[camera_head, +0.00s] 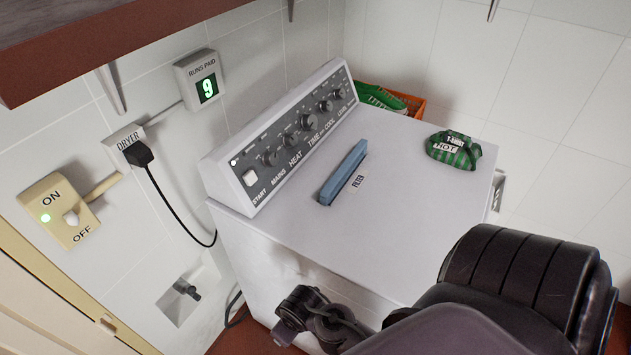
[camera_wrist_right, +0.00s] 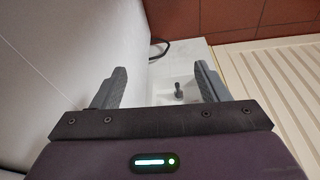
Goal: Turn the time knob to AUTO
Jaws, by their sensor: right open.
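The time knob (camera_head: 308,121) is a dark round knob above the TIME label, in the middle of the grey control panel (camera_head: 238,178) along the back of the white dryer (camera_head: 390,165). Its pointer setting is too small to read. My right gripper (camera_wrist_right: 159,72) is open and empty in the right wrist view, its two grey fingers spread wide. It is away from the panel and faces a white wall with a recessed pipe. In the head view, my dark arm fills the lower right and front; its fingers cannot be made out. My left gripper is not in view.
Other knobs and a white START button (camera_head: 250,178) flank the time knob. A blue filter handle (camera_head: 343,172) rises from the top; a green-striped bundle (camera_head: 454,149) lies right. A plugged cord (camera_head: 170,195) hangs left. A brown shelf (camera_head: 90,40) overhangs upper left.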

